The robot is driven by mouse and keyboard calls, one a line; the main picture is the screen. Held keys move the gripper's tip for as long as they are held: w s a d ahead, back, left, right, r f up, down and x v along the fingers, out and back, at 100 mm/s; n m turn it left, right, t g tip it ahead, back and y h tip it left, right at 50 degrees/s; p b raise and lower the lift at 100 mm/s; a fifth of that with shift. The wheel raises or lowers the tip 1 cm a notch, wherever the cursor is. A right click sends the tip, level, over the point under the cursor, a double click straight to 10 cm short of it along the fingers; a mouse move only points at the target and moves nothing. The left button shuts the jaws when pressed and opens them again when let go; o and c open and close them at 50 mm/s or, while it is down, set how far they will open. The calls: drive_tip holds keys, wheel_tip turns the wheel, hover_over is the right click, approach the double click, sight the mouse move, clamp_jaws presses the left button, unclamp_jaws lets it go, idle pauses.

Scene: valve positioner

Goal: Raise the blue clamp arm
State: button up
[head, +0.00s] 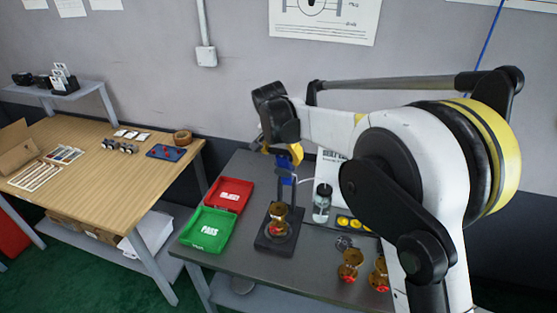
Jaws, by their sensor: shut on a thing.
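The blue clamp arm (285,163) shows in the head view on a fixture with a dark base (270,243) on the grey table. A brass valve part (277,211) sits in the fixture below the clamp. My gripper (290,150) is at the top of the fixture, shut on the blue clamp arm, coming down from above. My white arm covers the right side of the view. The gripper's fingertips and their exact grip are small and partly hidden. I cannot tell whether the clamp touches the valve.
A red tray (230,190) and a green tray (206,235) lie left of the fixture. A bottle (322,203) stands close on its right. Brass valves (349,265) stand at the front right. A wooden table (95,165) is at the left, with a gap between the tables.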

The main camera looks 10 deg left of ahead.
drive_tip(key=shift+w+r+g, duration=0.3)
drive_tip(key=shift+w+r, duration=0.15)
drive_tip(key=shift+w, duration=0.2)
drive_tip(key=shift+w+d+r+p, duration=0.15)
drive_tip(key=shift+w+p, duration=0.2)
drive_tip(key=shift+w, duration=0.3)
drive_tip(key=shift+w+r+p, duration=0.1)
drive_tip(key=shift+w+p, duration=0.25)
drive_tip(key=shift+w, duration=0.3)
drive_tip(key=o, duration=1.4)
drive_tip(key=v, duration=1.2)
